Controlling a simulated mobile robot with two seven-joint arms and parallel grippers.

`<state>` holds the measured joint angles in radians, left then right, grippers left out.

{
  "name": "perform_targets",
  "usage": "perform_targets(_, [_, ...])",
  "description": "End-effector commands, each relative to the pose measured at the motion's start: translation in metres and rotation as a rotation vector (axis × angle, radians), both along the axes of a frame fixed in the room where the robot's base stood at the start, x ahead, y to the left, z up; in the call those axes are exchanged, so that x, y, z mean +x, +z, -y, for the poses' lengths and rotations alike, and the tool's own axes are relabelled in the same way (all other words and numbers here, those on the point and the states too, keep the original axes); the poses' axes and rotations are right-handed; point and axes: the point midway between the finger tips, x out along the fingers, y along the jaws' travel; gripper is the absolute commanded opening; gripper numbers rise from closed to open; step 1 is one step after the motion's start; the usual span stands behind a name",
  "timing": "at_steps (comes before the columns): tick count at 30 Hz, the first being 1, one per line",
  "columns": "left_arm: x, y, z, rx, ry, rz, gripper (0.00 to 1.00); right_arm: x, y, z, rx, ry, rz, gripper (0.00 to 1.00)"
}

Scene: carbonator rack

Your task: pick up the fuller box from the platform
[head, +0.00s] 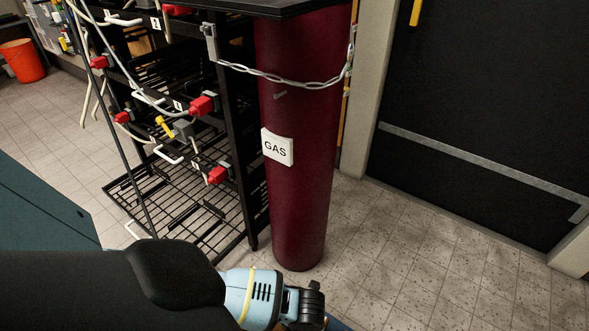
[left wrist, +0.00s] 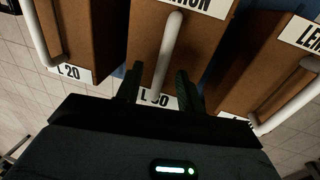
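In the left wrist view, three brown boxes with white bent tubes or handles stand close together: a left box (left wrist: 72,30), a middle box (left wrist: 200,45) and a right box (left wrist: 258,60). The partly cut labels seem to read "LEMON". How full each box is cannot be told. My left gripper (left wrist: 158,75) is open, its dark fingers on either side of the middle box's white handle (left wrist: 168,45), with a gap showing. In the head view my left wrist is at the bottom centre; the boxes and platform cannot be made out there. My right gripper is in neither view.
A black wire rack (head: 190,205) with red connectors and hoses stands behind my left arm. A dark red gas cylinder (head: 300,210) is chained beside it. Tiled floor (head: 425,260) is clear at the right, before a dark door (head: 480,110). An orange bucket (head: 22,60) stands far left.

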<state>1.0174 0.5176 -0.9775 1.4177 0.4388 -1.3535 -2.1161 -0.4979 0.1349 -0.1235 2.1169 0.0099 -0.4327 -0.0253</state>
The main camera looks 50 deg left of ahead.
Motion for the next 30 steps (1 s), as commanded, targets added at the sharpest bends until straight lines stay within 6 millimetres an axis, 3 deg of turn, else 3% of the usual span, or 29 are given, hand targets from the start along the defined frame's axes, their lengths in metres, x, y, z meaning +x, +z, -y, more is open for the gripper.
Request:
perform_targets(2, [0.0004, 0.0011, 0.0002, -0.001, 0.0, 0.001, 0.38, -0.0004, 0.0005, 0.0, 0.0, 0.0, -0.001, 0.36])
perform_targets(11, [0.0003, 0.0011, 0.0004, -0.001, 0.0, 0.001, 0.0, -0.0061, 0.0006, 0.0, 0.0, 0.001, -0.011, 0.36])
perform_targets(30, [0.0001, 0.0011, 0.0003, 0.0, 0.0, 0.0, 0.0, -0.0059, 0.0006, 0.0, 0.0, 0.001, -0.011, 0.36])
